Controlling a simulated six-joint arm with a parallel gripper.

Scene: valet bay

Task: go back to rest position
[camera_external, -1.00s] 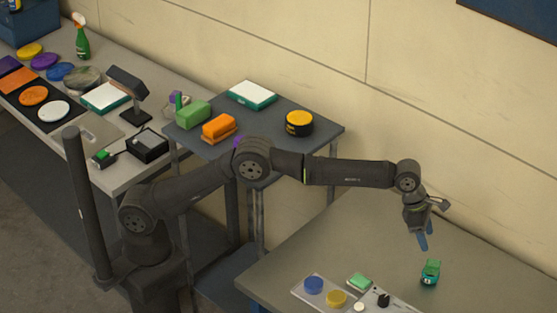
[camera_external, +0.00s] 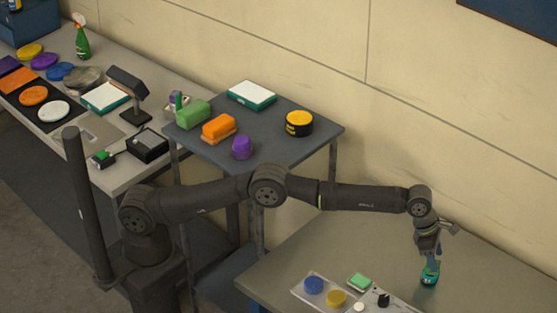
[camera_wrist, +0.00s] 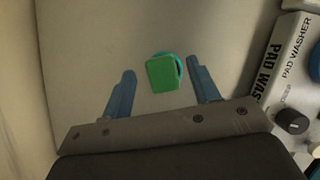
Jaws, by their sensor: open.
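My gripper (camera_external: 431,258) is low over the right-hand table, pointing down at a small green and teal object (camera_external: 430,280). In the wrist view my gripper (camera_wrist: 161,78) has its blue fingers spread wide. The green and teal object (camera_wrist: 162,74) shows between and just beyond the fingers, closer to the right one, with a gap on each side. My fingers partly cover its top in the external view. Whether they reach down beside it I cannot tell.
A pad washer (camera_wrist: 290,65) with a black knob stands right of the gripper. A grey stand (camera_external: 290,150) holds several items behind my arm.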

